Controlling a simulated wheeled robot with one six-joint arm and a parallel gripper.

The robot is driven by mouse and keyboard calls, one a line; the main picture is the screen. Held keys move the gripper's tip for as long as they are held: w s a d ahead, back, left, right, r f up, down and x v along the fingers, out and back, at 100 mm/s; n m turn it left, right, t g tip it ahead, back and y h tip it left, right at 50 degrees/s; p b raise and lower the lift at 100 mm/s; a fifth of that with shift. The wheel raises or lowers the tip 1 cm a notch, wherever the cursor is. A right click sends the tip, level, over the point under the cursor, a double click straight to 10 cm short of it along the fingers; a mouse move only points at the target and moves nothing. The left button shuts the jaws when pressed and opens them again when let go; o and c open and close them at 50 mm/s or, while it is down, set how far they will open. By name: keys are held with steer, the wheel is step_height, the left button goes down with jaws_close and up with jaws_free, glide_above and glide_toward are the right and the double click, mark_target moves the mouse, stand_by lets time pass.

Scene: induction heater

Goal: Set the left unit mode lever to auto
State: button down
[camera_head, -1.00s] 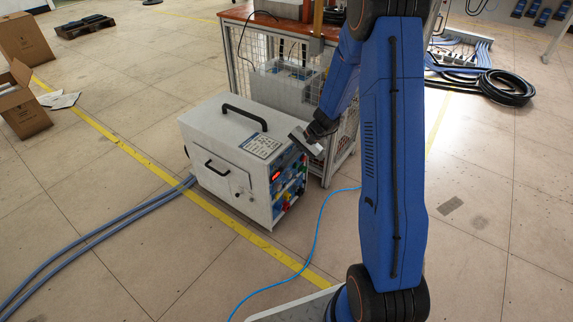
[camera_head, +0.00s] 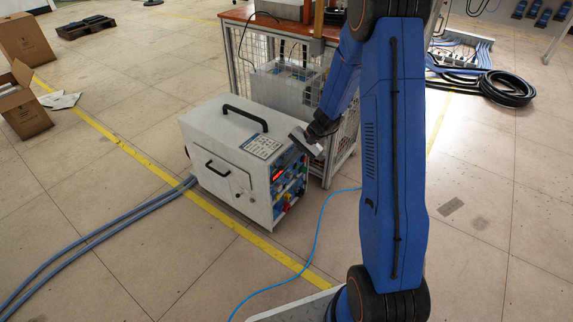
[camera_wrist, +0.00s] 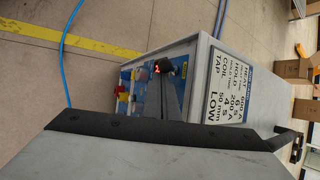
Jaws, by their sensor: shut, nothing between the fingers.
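The white heater unit (camera_head: 225,150) stands on the floor with its control panel (camera_head: 289,185) facing right. The panel has a red lit display, blue parts and red and yellow connectors. It also shows sideways in the wrist view (camera_wrist: 140,80). My gripper (camera_head: 307,143) is shut and empty, at the upper edge of the panel. In the wrist view, its dark fingertips (camera_wrist: 165,68) overlap the panel beside the display. Whether they touch it I cannot tell. I cannot make out the mode lever or its setting; the gripper covers part of the panel.
A wire-mesh cart with a red-brown top (camera_head: 275,22) stands close behind the unit. A blue cable (camera_head: 318,235) lies on the floor in front. Thick blue hoses (camera_head: 100,235) run left. Cardboard boxes (camera_head: 25,105) stand at the far left. The floor on the right is mostly free.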

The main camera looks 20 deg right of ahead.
steer(key=shift+r, duration=0.2)
steer(key=shift+r, duration=0.6)
